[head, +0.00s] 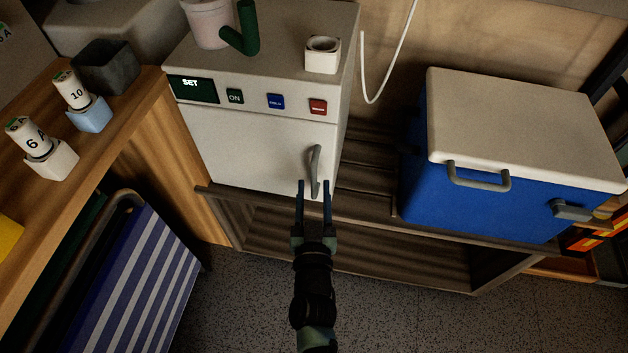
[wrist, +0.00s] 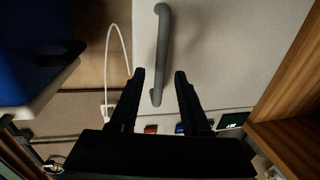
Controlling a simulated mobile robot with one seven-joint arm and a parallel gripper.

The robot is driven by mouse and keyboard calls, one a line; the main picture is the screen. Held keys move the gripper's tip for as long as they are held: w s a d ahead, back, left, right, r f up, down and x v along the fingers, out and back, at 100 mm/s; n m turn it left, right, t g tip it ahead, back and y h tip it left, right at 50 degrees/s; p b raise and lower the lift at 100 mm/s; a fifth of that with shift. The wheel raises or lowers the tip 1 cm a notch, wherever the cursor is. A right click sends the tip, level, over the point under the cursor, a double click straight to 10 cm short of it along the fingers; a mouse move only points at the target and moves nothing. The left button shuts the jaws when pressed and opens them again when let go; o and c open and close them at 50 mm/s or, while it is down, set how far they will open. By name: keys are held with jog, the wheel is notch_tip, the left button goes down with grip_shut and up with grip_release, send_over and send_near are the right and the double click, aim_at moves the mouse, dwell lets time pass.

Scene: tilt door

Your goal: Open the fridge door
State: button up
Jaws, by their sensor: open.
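The small white fridge (head: 245,150) stands on a wooden shelf, and its door looks shut. Its grey vertical handle (head: 315,170) is on the right side of the door. My gripper (head: 314,184) is open, with its two dark fingers pointing at the lower part of the handle. In the wrist view the handle (wrist: 163,50) runs down toward the gap between my fingertips (wrist: 159,75). Its lower end shows between the fingers. Nothing is gripped, and I cannot tell whether a finger touches the handle.
A blue cooler (head: 480,200) with a white lid stands to the right on the shelf. A wooden counter (head: 110,120) with several small containers is at left, close to the fridge. A pink pot (head: 208,25) and a white cup (head: 322,58) stand on the fridge. The floor (head: 400,310) in front is clear.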

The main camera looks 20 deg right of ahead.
aim_at(314, 183)
jog(key=shift+x, duration=1.6)
grip_shut()
